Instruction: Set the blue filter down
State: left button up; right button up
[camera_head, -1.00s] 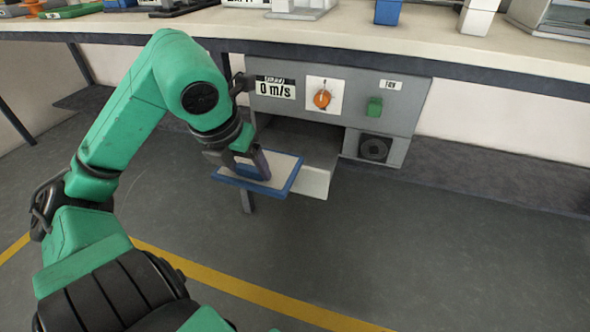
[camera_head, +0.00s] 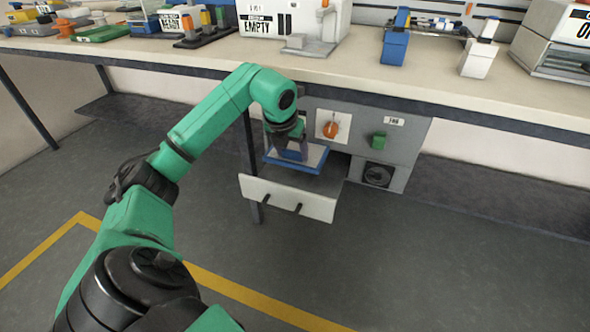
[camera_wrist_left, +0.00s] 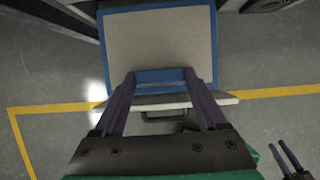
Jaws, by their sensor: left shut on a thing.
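The blue filter (camera_head: 316,158) is a flat panel with a blue frame and a pale middle. My left gripper (camera_head: 292,151) is shut on its near edge and holds it above the open drawer (camera_head: 290,197) under the bench. In the left wrist view the filter (camera_wrist_left: 160,45) fills the top middle, and the two fingers of my left gripper (camera_wrist_left: 162,78) sit at its blue near edge. I cannot tell whether the filter touches the drawer floor. My right gripper does not show in the head view.
The grey panel around the drawer carries an orange knob (camera_head: 331,130), a green button (camera_head: 378,140) and a dark round fan (camera_head: 377,175). The workbench top (camera_head: 350,63) overhangs it and holds several devices. The floor in front is clear.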

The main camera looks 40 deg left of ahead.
pick_arm(q)
jog(key=shift+w+a+r, duration=0.1)
jog(key=shift+w+a, duration=0.05)
jog(key=shift+w, duration=0.35)
jog(key=shift+w+a, duration=0.15)
jog(key=shift+w, duration=0.35)
jog(key=shift+b+x, duration=0.3)
jog(key=shift+x, duration=0.5)
notch_tip(320, 180, down, 6)
jog(key=shift+s+r+b, duration=0.15)
jog(key=shift+r+b, duration=0.1)
jog(key=shift+b, duration=0.75)
notch_tip(320, 180, down, 5)
jog(key=shift+r+b, duration=0.15)
jog(key=shift+b, duration=0.7)
jog(key=shift+w+a+f, duration=0.1)
jog(key=shift+w+f, duration=0.1)
jog(key=shift+r, duration=0.15)
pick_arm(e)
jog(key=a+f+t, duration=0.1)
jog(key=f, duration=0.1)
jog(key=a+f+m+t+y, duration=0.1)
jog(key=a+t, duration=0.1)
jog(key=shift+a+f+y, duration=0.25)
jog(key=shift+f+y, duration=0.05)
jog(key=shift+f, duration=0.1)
pick_arm(q)
jog(key=o, duration=1.4)
jog(key=shift+c, duration=0.2)
